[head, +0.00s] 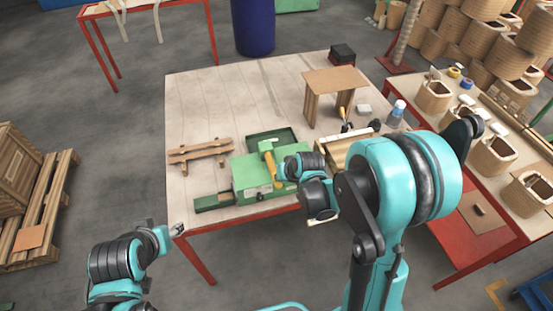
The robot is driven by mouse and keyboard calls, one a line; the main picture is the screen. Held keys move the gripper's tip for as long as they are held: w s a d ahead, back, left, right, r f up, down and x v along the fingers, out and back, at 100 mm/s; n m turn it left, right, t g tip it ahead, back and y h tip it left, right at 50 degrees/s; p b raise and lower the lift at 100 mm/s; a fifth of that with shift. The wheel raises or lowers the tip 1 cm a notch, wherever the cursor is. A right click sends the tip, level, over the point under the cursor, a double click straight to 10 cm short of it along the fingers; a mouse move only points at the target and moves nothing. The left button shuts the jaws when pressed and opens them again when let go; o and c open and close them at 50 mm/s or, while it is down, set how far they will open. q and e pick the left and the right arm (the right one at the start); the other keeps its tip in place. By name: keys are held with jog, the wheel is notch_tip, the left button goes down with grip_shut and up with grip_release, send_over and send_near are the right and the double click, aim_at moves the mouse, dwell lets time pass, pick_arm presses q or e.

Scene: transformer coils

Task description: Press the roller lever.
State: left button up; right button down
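A green box-shaped machine (250,181) stands near the front edge of the table, with a yellow lever (270,164) rising from its top. A second, smaller lever with a yellow grip (341,113) stands beside a roller (347,132) with dark ends, at a wooden frame farther right. I cannot tell for certain which is the roller lever. The end of my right arm is right beside the yellow lever on the green machine; its fingers are not discernible, and contact is unclear. My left gripper (178,229) is at the table's front left corner, small, with nothing visible in it.
The table (205,109) also holds a wooden rack (200,150), a green tray (271,138), a small wooden stand (334,80), a black box (342,54) and a bottle (396,112). Its back left is bare. A red table with coils (433,97) stands right.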

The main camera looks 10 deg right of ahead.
jog(key=shift+s+f+b, duration=0.1)
jog(key=shift+f+b, duration=0.2)
jog(key=shift+f, duration=0.2)
jog(key=shift+s, duration=0.1)
jog(key=shift+s+f, duration=0.1)
jog(key=r+p, duration=0.2)
jog(key=r, duration=0.1)
jog(key=r+p, duration=0.1)
jog(key=r, duration=0.1)
jog(key=shift+w+d+p, duration=0.2)
jog(key=shift+d+p, duration=0.15)
jog(key=s+d+r+p, duration=0.1)
jog(key=s+r, duration=0.4)
jog(key=s, duration=0.2)
jog(key=shift+s+d+r+p, duration=0.35)
jog(key=shift+d+r, duration=0.05)
